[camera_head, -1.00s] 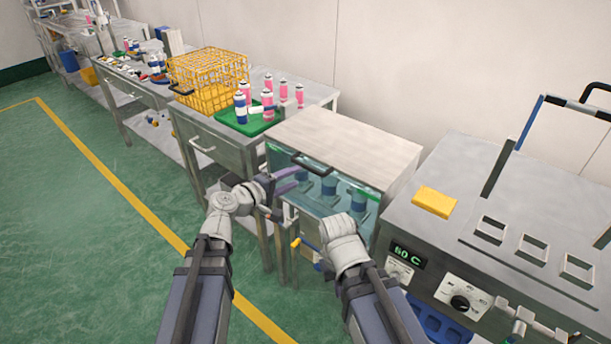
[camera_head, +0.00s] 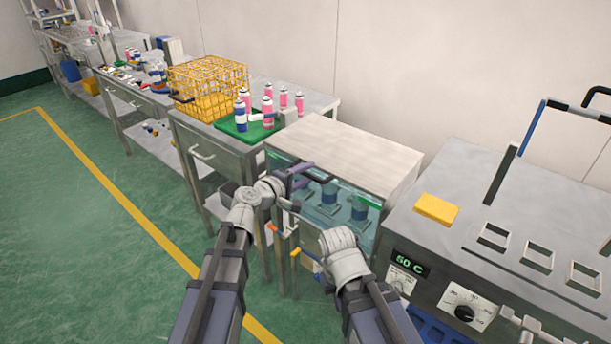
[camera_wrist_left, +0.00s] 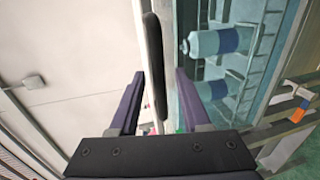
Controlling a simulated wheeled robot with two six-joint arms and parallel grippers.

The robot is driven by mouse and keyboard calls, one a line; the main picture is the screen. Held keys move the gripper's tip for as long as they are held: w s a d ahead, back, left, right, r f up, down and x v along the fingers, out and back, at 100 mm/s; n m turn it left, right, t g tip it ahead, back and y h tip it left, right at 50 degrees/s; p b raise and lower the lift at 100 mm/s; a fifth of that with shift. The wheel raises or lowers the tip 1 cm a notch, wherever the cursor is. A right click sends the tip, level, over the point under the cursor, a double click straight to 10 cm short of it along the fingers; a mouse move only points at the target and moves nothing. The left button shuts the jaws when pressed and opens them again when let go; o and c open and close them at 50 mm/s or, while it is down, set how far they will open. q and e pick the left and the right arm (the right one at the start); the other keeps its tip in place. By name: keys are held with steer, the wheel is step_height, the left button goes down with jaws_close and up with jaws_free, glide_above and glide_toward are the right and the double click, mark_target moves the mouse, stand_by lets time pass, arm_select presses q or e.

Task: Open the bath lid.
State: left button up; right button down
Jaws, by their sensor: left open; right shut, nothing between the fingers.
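The bath is a glass-fronted tank (camera_head: 358,212) with several blue-banded cans standing inside, seen through the teal glass. Its pale flat lid (camera_head: 345,148) lies shut on top. A black bar handle (camera_wrist_left: 152,60) at the lid's front edge shows in the left wrist view. My left gripper (camera_head: 298,180) is at this front edge, open, and its two fingers (camera_wrist_left: 160,90) stand on either side of the handle, with gaps. My right gripper (camera_head: 338,243) is low in front of the tank, apart from the lid; its fingers are hidden behind the wrist.
A grey machine (camera_head: 440,240) with a temperature display and a yellow block (camera_head: 436,209) stands close on the right. To the left are a green tray (camera_head: 245,132) with pink and blue cans and a yellow wire basket (camera_head: 207,85). Orange and yellow levers (camera_head: 296,252) project below the tank.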

arm_select(q)
steer(key=shift+c, duration=0.4)
jaws_close()
stand_by(1.0)
